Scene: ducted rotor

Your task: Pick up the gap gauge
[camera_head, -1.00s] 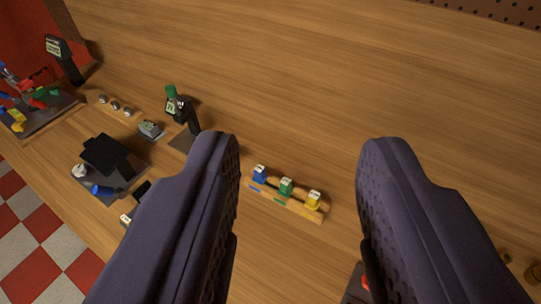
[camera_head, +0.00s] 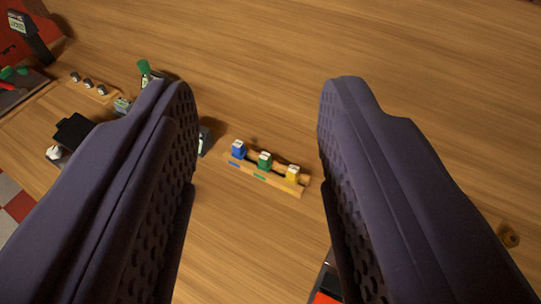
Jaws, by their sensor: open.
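My gripper (camera_head: 262,88) is open and empty, its two dark fingers spread wide over the wooden bench. Between the fingers, farther down, a small wooden rack (camera_head: 285,186) lies on the bench. It holds a blue piece (camera_head: 238,149), a green piece (camera_head: 264,160) and a yellow piece (camera_head: 292,173) with pale tops. Coloured marks show on the rack's front. I cannot tell which thing in view is the gap gauge. The fingers touch nothing that I can see, and they hide parts of the bench on both sides.
At upper left are a wooden strip with small grey knobs (camera_head: 88,84), a green-topped item (camera_head: 143,68) and a black stand (camera_head: 73,131). A dark device with a display (camera_head: 19,24) stands farther left. A red-and-black item (camera_head: 324,297) shows at bottom. The bench beyond the rack is clear.

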